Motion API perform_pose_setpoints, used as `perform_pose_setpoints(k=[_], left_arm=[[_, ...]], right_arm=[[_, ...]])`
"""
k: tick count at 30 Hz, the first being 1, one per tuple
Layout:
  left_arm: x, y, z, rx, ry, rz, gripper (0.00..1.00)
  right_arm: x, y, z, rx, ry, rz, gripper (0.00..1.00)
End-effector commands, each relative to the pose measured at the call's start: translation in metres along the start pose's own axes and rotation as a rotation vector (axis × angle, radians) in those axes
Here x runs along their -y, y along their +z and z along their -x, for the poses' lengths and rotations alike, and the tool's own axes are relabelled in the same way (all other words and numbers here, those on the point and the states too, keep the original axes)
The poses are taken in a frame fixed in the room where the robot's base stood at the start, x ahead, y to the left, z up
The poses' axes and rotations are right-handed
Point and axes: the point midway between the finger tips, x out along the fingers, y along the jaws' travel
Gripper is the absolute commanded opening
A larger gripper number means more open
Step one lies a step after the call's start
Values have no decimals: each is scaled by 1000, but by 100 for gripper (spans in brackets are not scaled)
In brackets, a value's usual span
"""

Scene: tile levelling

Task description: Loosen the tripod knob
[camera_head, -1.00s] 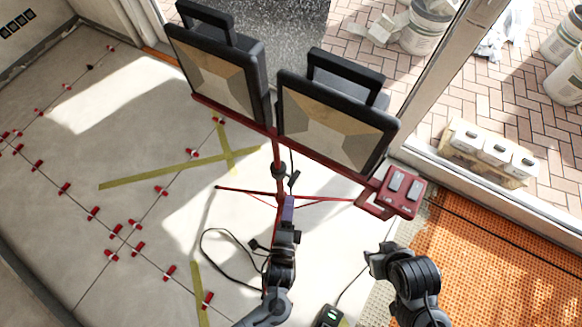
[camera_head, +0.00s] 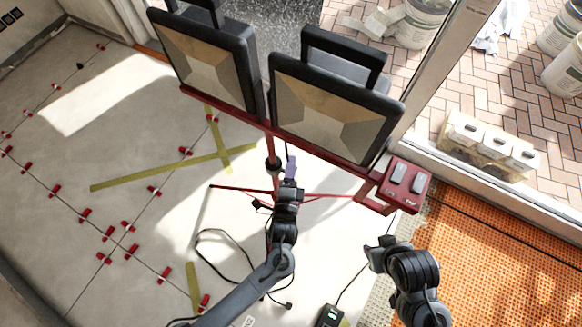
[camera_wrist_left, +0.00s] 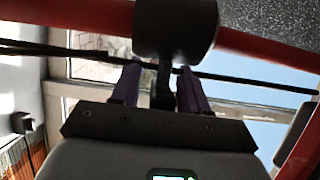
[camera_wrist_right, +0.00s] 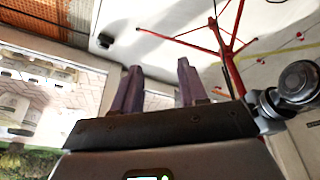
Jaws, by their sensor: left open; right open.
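The red work-light tripod stands on the tiled floor with its mast (camera_head: 269,138) upright under two floodlights. A black collar (camera_head: 273,165) sits on the mast and fills the top centre of the left wrist view (camera_wrist_left: 175,30). The tripod knob (camera_wrist_left: 163,84) is the dark part below the collar, between my left gripper's purple fingers. My left gripper (camera_head: 291,166) is open, with a finger on each side of the knob; I cannot tell whether they touch it. It hides the knob in the head view. My right gripper (camera_wrist_right: 158,76) is open and empty, well to the right of the mast.
Two black floodlights (camera_head: 335,108) hang on a red crossbar above the collar. A red switch box (camera_head: 404,185) is at the bar's right end. Black cables lie around the tripod legs. Red levelling clips (camera_head: 130,250) dot the floor. Orange matting (camera_head: 490,260) lies at right.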

Motion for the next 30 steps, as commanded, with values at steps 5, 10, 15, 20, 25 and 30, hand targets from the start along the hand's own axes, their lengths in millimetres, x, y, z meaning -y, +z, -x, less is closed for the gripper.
perform_pose_setpoints(k=[5,10,15,20,25,30], left_arm=[[0,0,0,0,0,0,42],[0,0,0,0,0,0,16],[0,0,0,0,0,0,0],[-1,0,0,0,-11,4,0],[-2,0,0,1,-59,25,0],[-2,0,0,2,-155,63,0]], right_arm=[[0,0,0,1,-1,0,43],[1,0,0,0,-3,-3,43],[2,0,0,0,-6,-7,43],[3,0,-1,-1,-8,-9,43],[3,2,-8,-1,-9,-10,43],[4,7,-21,-1,-8,-10,43]])
